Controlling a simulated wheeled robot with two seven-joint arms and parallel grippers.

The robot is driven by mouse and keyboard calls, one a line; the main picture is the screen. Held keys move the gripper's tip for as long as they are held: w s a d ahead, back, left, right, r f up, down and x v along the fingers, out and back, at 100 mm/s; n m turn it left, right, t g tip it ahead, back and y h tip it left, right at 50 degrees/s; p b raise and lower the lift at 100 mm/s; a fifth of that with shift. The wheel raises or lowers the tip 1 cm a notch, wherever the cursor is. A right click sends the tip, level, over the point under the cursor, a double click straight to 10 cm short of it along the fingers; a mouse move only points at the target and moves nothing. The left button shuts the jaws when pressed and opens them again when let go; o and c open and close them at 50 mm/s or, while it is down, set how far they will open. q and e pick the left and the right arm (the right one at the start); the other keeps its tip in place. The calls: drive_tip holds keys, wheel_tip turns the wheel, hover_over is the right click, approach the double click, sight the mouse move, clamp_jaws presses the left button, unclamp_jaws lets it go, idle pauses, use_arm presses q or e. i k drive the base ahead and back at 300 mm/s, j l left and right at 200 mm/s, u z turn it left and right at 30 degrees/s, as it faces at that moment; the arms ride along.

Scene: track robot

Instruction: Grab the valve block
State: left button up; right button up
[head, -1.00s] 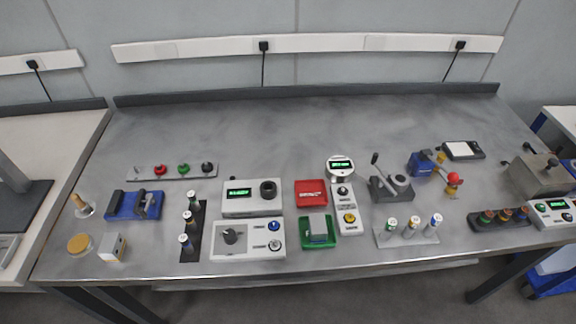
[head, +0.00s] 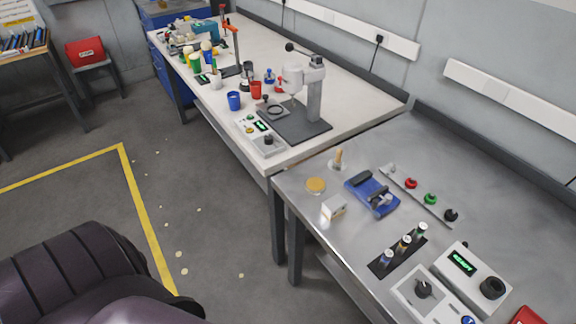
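I cannot single out the valve block with certainty in the head view. A small pale box-shaped block (head: 334,208) sits near the front left corner of the metal bench. Behind it to the right is a blue fixture (head: 372,194) with dark jaws. The blue device with brass parts and a red knob, seen earlier on the bench's right side, is outside the present view. Neither of my grippers is in view.
The metal bench (head: 500,170) also bears a yellow-topped disc (head: 316,185), a rack of vials (head: 403,243) and control boxes (head: 465,264). A white bench (head: 355,100) with a press (head: 312,90) adjoins it. Open floor (head: 200,230) lies left.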

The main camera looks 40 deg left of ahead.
sight(336, 206)
drive_tip(key=u, duration=0.75)
drive_tip(key=j, duration=0.1)
drive_tip(key=i+z, duration=0.05)
